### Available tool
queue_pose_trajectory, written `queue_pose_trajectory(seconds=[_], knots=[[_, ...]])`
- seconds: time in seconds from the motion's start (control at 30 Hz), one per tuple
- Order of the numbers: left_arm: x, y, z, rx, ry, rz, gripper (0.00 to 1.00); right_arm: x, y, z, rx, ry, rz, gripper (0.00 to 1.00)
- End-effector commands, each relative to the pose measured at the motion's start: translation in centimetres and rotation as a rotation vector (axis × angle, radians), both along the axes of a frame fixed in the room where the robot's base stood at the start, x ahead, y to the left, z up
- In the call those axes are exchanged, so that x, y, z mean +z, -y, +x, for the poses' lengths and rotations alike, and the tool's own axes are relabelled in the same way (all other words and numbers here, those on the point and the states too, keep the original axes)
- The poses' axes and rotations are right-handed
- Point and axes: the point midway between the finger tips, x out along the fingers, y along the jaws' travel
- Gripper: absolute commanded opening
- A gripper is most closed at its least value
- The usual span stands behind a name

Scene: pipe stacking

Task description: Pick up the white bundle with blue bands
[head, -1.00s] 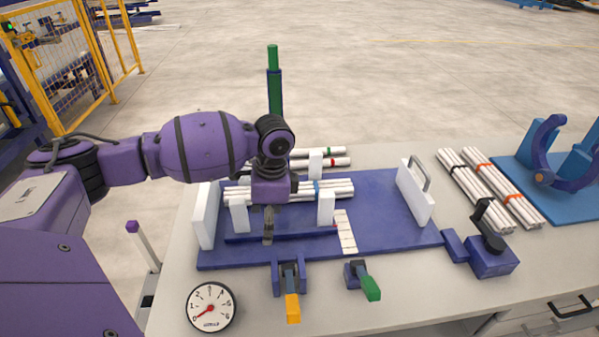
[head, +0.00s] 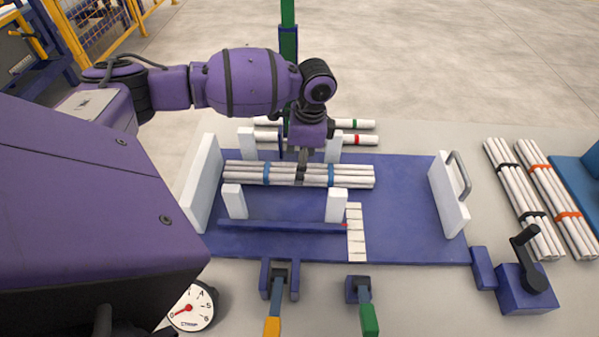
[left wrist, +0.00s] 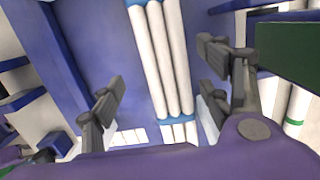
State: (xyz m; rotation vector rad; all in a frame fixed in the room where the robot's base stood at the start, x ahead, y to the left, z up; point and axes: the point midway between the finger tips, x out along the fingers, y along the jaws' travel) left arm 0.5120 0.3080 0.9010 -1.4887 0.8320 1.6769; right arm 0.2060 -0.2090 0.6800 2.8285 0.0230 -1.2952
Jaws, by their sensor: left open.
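The white bundle with blue bands (head: 350,177) lies across the blue fixture (head: 405,215), between white upright posts. In the left wrist view the bundle (left wrist: 160,60) runs between my finger pads, with blue bands near the top and bottom. My left gripper (head: 302,172) points down over the middle of the bundle, between its two bands. In the left wrist view the gripper (left wrist: 160,88) is open, with fingers on both sides of the bundle and gaps visible. Whether the tips reach below its top is unclear. My right gripper is not in view.
Tubes with a green band (head: 355,125) and a red band (head: 359,140) lie behind the fixture. Bundles with black bands (head: 516,190) and orange bands (head: 565,200) lie at right. A green post (head: 288,45) rises behind my gripper. Clamps and a gauge (head: 192,308) are in front.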

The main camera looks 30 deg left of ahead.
Motion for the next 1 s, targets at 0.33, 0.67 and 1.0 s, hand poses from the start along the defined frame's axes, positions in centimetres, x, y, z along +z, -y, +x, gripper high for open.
queue_pose_trajectory(seconds=[0.33,0.67,1.0], knots=[[-4.1,-0.7,0.1,0.001,0.0,0.0,0.7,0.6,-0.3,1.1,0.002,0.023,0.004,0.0],[-4.2,-0.7,0.1,0.001,0.0,0.0,0.56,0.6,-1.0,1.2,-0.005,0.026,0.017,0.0],[-4.1,-0.7,0.1,0.001,0.0,0.0,0.11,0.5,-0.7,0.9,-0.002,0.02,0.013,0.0]])
